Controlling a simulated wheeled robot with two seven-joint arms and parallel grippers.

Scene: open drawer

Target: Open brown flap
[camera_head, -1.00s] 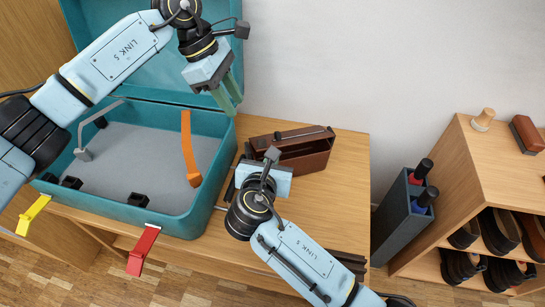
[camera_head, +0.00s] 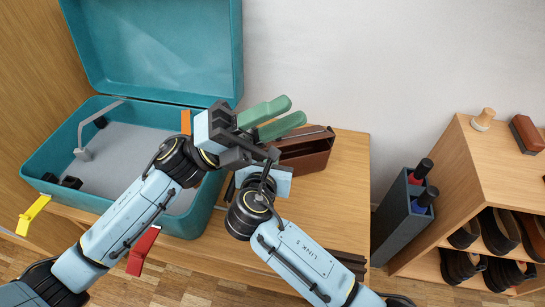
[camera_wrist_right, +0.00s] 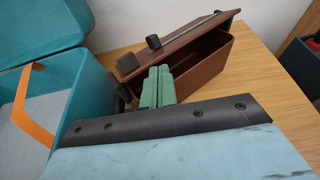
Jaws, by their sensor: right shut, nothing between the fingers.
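A brown box (camera_head: 308,160) stands on the table. Its brown flap (camera_wrist_right: 185,36) is tilted up along the back, and the box's open inside shows below it in the right wrist view.
A teal case (camera_head: 50,150) with its lid up stands on the left, with an orange strap (camera_wrist_right: 35,105) inside. Yellow (camera_head: 33,214) and red (camera_head: 143,248) tabs stick out at its front. A shoe shelf (camera_head: 490,160) and a dark holder (camera_head: 400,215) stand right. The table's right part is clear.

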